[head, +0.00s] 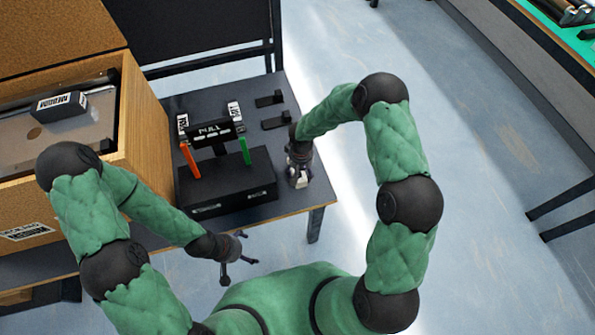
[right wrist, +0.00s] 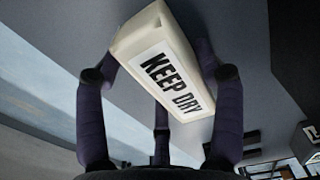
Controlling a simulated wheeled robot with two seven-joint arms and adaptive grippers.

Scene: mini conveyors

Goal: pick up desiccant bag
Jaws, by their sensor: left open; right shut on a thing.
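The desiccant bag (right wrist: 160,62) is a small white block with a black KEEP DRY label. It lies tilted between the purple fingers of my right gripper (right wrist: 158,75) in the right wrist view, and the gripper is shut on it. In the head view the white bag (head: 298,181) shows at the table's right edge, partly hidden under my right gripper (head: 300,165). I cannot tell whether it is clear of the table top. My left gripper (head: 234,262) is open and empty in front of the table's front edge.
A black stand (head: 228,181) with a PULL sign, an orange strip (head: 190,160) and a green strip (head: 244,150) stands left of my right gripper. Two small black blocks lie behind it.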

